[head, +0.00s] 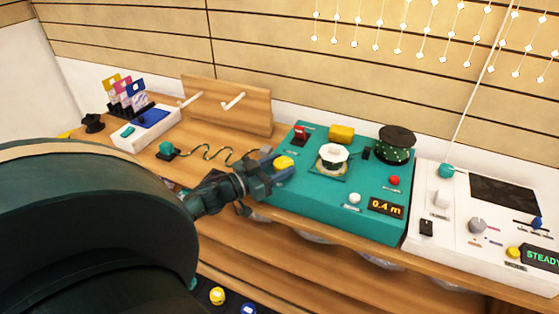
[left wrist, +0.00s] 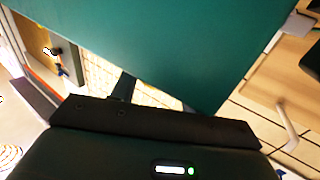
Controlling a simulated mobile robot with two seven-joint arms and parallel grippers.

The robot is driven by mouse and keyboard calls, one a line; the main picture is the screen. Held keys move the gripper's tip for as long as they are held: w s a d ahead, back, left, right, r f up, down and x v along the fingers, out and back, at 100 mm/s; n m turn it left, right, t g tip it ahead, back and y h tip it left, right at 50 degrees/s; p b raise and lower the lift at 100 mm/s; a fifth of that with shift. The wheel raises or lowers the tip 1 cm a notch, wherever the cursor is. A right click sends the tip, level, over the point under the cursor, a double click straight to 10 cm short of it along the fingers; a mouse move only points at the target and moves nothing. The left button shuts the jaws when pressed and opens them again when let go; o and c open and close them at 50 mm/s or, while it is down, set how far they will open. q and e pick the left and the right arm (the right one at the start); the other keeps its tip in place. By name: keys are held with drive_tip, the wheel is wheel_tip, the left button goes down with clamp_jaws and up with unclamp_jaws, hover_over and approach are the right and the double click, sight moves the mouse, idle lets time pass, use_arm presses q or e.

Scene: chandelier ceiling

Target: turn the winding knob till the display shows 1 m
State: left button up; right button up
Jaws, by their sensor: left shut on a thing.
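The teal winding machine (head: 315,212) stands on the wooden bench. Its display (head: 386,208) reads 0.4 m. A yellow-topped knob (head: 284,162) sits at the machine's left side. My left gripper (head: 277,168) comes in from the left and is shut at this knob; its fingers partly cover the knob. In the left wrist view a large teal surface (left wrist: 170,45) fills the top, and the knob cannot be made out there. A white spool (head: 333,155) stands mid-machine, and a dark-flanged green spool (head: 396,142) stands at its back right. My right gripper is not in view.
A white console (head: 450,220) with knobs and a "STEADY" display (head: 541,257) stands at right. A wooden board with pegs (head: 228,108) stands behind my left gripper. A white box with a blue top (head: 146,122) and a coiled cord (head: 215,153) lie left. Hanging beads are above right.

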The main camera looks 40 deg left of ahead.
use_arm(q)
drive_tip(key=m+h, duration=0.1)
drive_tip(key=m+g+h, duration=0.1)
drive_tip(key=h, duration=0.1)
drive_tip(key=shift+w+a+b, duration=0.15)
drive_tip(key=shift+a+b, duration=0.15)
drive_tip(key=m+g+h+b, duration=0.1)
drive_tip(key=h+b, duration=0.1)
drive_tip(key=m+g+h+b, duration=0.1)
drive_tip(key=m+h+b, duration=0.1)
drive_tip(key=shift+w+a+f+m+g+h, duration=0.1)
drive_tip(key=shift+w+a+m+g+h, duration=0.05)
drive_tip(key=shift+m+g+h, duration=0.2)
drive_tip(key=shift+m+g+h+b, duration=0.45)
drive_tip(key=shift+h+b, duration=0.1)
drive_tip(key=shift+m+g+h+b, duration=0.3)
drive_tip(key=shift+g, duration=0.1)
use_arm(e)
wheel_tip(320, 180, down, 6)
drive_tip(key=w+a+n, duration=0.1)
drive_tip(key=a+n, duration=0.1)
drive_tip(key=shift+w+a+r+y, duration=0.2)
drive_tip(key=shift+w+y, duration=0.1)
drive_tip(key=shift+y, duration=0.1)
use_arm(q)
drive_tip(key=shift+r, duration=0.2)
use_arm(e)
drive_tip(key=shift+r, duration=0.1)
